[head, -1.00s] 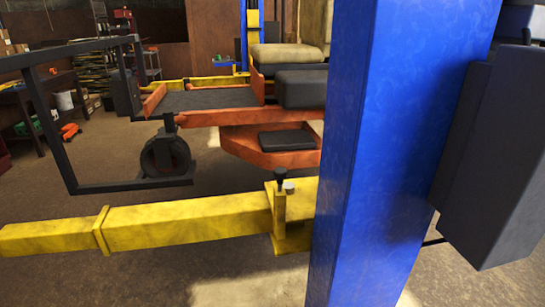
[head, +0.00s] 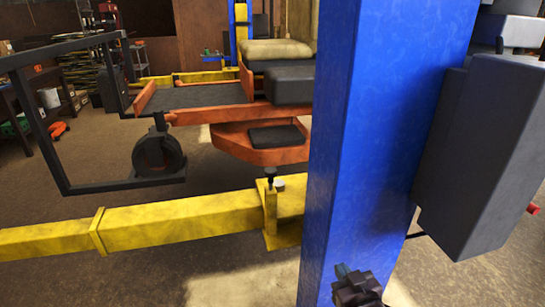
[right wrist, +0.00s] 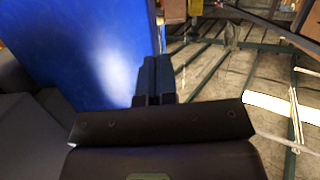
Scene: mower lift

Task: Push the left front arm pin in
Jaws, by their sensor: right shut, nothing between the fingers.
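The arm pin (head: 270,174) is a dark knob on a short stem standing upright on the bracket of the yellow lift arm (head: 170,222), left of the blue post (head: 385,130). How deep it sits is hard to tell. My right gripper (head: 342,270) shows at the bottom of the head view, in front of the blue post, low and to the right of the pin and apart from it. In the right wrist view its fingers (right wrist: 155,72) are together and empty, beside the blue post's face. The pin is not seen there. My left gripper is in neither view.
A dark grey box (head: 490,150) is mounted on the post's right side. An orange mower (head: 262,145) with a black caster wheel (head: 158,154) stands behind the yellow arm. The floor in front of the yellow arm is clear.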

